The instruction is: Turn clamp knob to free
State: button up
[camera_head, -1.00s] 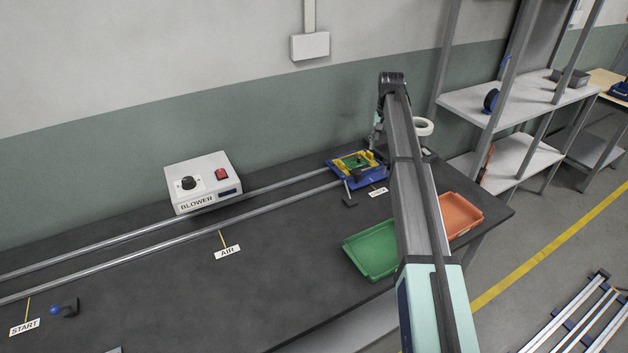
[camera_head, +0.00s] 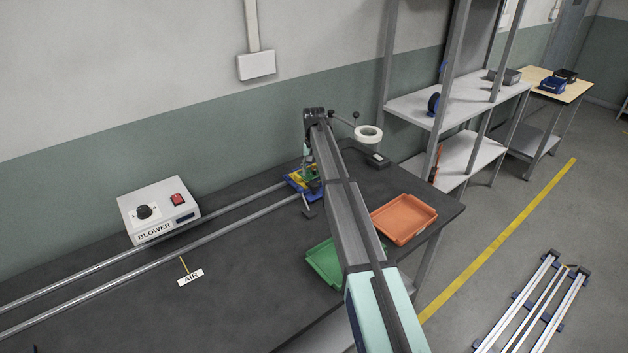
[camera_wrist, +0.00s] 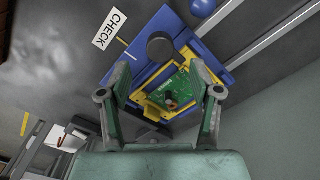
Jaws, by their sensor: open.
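A blue carriage (camera_wrist: 132,80) with a yellow frame holds a green circuit board (camera_wrist: 175,90); in the head view the carriage (camera_head: 297,188) sits on the rails, partly hidden by my arm. A dark round knob (camera_wrist: 160,46) stands at the board's edge in the wrist view; I take it as the clamp knob, but cannot tell its setting. My gripper (camera_wrist: 161,78) is open, its fingers on either side of the board in the picture, with nothing between them. I cannot tell whether it touches anything. A blue ball (camera_wrist: 202,8) is at the top edge.
Two metal rails (camera_head: 150,256) run along the dark table (camera_head: 235,300). A blower box (camera_head: 158,208) stands at the back left. A green tray (camera_head: 325,264) and an orange tray (camera_head: 404,218) lie near the arm. A ring-shaped white lamp (camera_head: 368,133) stands behind. A CHECK label (camera_wrist: 110,28) is beside the carriage.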

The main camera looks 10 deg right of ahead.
aim_at(314, 184)
jog(key=shift+f+p, duration=0.55)
jog(key=shift+f, duration=2.15)
jog(key=c, duration=1.1)
